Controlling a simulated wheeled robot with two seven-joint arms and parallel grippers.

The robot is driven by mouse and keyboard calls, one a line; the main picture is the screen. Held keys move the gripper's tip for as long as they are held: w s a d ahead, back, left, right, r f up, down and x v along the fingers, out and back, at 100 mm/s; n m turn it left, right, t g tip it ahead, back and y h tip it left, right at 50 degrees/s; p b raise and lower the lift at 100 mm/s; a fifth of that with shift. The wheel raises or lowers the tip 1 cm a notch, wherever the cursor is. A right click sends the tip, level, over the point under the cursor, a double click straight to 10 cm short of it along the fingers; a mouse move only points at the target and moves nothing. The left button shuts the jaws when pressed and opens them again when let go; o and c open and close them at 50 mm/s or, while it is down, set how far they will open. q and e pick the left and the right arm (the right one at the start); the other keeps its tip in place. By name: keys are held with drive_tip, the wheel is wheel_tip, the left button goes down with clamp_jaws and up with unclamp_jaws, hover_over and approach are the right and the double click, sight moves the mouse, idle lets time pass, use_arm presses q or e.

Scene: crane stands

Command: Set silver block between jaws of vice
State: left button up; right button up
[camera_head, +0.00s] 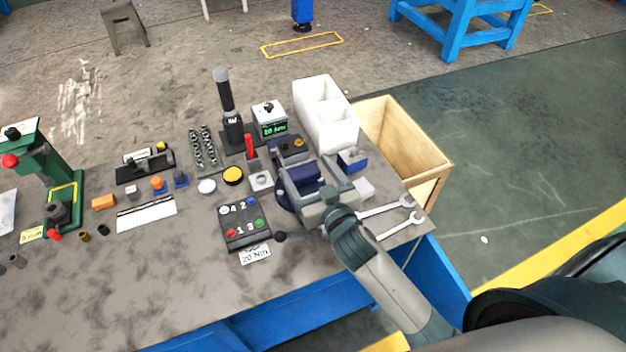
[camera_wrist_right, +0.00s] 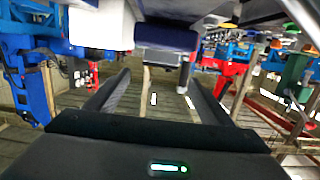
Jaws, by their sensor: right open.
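The vice (camera_head: 304,179), dark blue and grey, stands near the right end of the bench. Its jaws are partly hidden by my right gripper. A pale block (camera_wrist_right: 100,25) also shows at the upper left of the right wrist view, left of a dark blue vice part (camera_wrist_right: 166,37). My right gripper (camera_head: 335,190) is over the vice's right side. In the wrist view its fingers (camera_wrist_right: 157,80) are apart with nothing between them. My left gripper is out of view.
Two wrenches (camera_head: 392,207) lie right of my gripper. A button box (camera_head: 244,222) is left of the vice. A white bin (camera_head: 325,112) and a wooden crate (camera_head: 435,166) are behind. A green press (camera_head: 62,190) stands far left. The front left bench is mostly clear.

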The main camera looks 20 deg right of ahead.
drive_tip(key=s, duration=0.2)
drive_tip(key=shift+s+r, duration=0.15)
drive_tip(key=shift+s, duration=0.3)
drive_tip(key=shift+r, duration=0.1)
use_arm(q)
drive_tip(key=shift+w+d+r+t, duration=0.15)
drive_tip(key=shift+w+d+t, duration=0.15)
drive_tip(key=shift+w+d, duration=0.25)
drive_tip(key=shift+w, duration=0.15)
